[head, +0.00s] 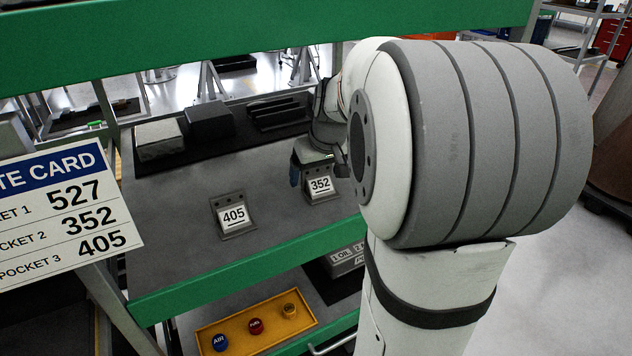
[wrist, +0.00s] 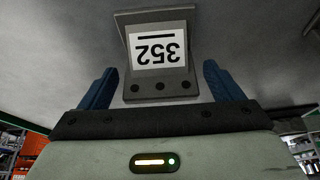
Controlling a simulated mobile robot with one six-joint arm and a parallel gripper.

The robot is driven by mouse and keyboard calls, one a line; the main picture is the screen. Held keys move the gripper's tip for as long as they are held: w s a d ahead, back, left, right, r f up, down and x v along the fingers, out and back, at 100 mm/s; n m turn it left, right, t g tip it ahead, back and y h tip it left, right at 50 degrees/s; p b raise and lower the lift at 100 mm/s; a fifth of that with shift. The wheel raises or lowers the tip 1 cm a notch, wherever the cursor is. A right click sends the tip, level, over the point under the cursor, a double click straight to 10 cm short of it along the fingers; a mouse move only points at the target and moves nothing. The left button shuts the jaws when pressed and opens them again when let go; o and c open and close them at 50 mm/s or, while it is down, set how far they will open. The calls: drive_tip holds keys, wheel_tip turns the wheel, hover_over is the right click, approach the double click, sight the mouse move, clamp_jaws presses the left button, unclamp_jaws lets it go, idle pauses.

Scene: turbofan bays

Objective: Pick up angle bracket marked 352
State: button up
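The angle bracket marked 352 (head: 320,184) stands on the grey shelf in the head view, a grey metal piece with a white label. In the wrist view the bracket (wrist: 158,55) appears upside down, with holes along its near edge. My gripper (wrist: 157,88) is open, its two blue fingers spread to either side of the bracket's near edge. No contact with the bracket shows. In the head view my gripper (head: 313,168) is right behind the bracket, partly hidden by my own arm. A second angle bracket marked 405 (head: 233,215) stands to the left.
A plate card (head: 70,205) listing 527, 352 and 405 hangs at left. Dark and light blocks (head: 210,120) stand at the shelf's back. A green beam (head: 240,268) edges the shelf front. Below is a yellow tray (head: 212,328) with coloured caps. Bare shelf lies left of bracket 405.

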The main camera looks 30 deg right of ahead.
drive_tip(key=c, duration=1)
drive_tip(key=shift+r, duration=0.15)
